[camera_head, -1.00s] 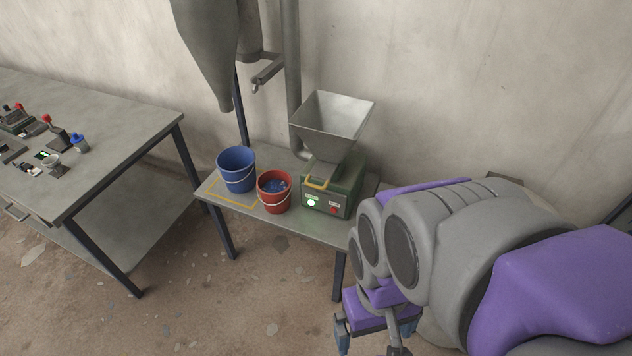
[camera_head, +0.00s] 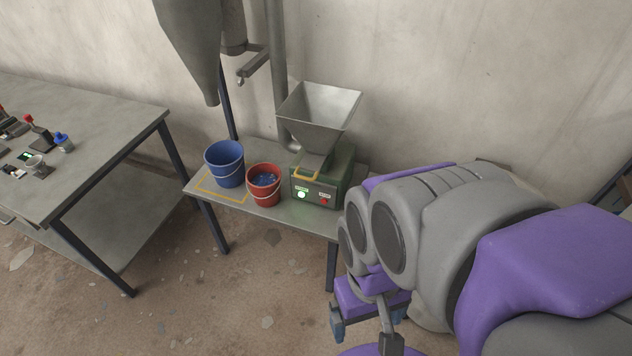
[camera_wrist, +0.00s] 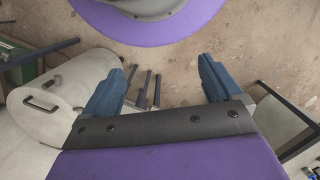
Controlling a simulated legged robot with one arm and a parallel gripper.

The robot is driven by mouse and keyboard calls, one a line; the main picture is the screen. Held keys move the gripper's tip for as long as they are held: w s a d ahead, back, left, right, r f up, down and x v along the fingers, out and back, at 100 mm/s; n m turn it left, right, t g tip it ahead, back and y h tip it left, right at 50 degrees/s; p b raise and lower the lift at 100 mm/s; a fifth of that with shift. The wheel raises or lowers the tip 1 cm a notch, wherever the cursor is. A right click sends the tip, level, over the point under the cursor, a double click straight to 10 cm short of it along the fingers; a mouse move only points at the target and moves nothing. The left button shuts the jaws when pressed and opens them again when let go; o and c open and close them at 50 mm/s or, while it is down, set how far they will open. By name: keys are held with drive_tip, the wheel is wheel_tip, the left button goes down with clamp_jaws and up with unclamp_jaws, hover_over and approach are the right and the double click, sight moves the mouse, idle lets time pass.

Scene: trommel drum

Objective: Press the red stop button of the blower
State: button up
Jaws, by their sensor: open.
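The blower (camera_head: 341,170) is a green box with a grey metal hopper (camera_head: 319,110) on top, standing on a small metal table against the wall. Its front panel has a lit white-green button (camera_head: 301,194) at left and the red stop button (camera_head: 324,201) at right. My gripper (camera_head: 364,326) is low in the head view, in front of and below the small table, apart from the blower. In the wrist view my gripper (camera_wrist: 168,88) has its blue fingers wide apart with nothing between them. The red button does not show in the wrist view.
A blue bucket (camera_head: 224,164) and a red bucket (camera_head: 263,186) with blue bits stand left of the blower on the small table (camera_head: 290,212). A larger workbench (camera_head: 110,130) stands at left. A grey cone (camera_head: 195,45) hangs above. The floor in front is clear.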

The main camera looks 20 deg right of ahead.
clamp_jaws()
idle(0.7)
idle(0.7)
